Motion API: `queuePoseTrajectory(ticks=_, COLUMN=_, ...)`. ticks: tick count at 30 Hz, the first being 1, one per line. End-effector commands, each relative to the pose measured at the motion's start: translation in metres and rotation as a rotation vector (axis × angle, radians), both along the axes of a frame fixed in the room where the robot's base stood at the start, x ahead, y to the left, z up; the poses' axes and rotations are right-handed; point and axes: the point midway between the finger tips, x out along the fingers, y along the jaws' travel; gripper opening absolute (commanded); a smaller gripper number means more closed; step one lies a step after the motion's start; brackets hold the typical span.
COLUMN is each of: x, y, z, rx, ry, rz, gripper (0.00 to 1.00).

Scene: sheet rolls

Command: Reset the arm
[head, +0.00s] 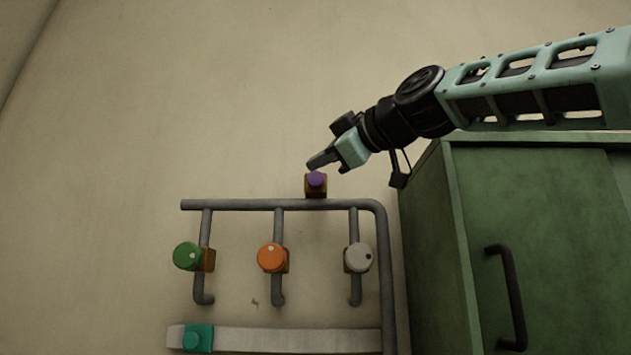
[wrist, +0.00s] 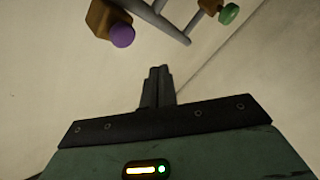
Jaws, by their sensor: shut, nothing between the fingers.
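My arm (head: 535,85) reaches in from the right in the head view, above the green cabinet. My gripper (head: 312,164) is at its end, close to the purple knob (head: 316,180) on top of the pipe rack. In the wrist view my gripper (wrist: 160,72) has its fingers together with nothing between them. The purple knob (wrist: 122,35) shows there up and to the left of the fingertips, apart from them.
A grey pipe frame (head: 245,204) on the wall carries a green knob (head: 187,256), an orange knob (head: 272,257) and a grey knob (head: 359,257). A pale rail (head: 290,340) with a teal slider (head: 198,338) runs below. A green cabinet (head: 430,240) stands right. Wall at upper left is clear.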

Motion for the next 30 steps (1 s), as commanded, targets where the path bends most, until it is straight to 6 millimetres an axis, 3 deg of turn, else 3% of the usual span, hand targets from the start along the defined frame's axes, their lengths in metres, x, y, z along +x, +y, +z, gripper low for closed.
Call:
queuePoseTrajectory(ticks=24, x=0.0, y=0.0, z=0.0, rx=0.0, ry=0.0, rz=0.001, gripper=0.0)
queuePoseTrajectory(ticks=26, x=0.001, y=0.003, z=-0.013, rx=-0.003, ry=0.028, rz=0.002, gripper=0.0)
queuePoseTrajectory(ticks=29, x=0.002, y=0.013, z=-0.06, rx=-0.01, ry=0.137, rz=0.004, gripper=0.0)
queuePoseTrajectory(ticks=30, x=0.001, y=0.017, z=-0.085, rx=-0.016, ry=0.195, rz=0.003, gripper=0.0)
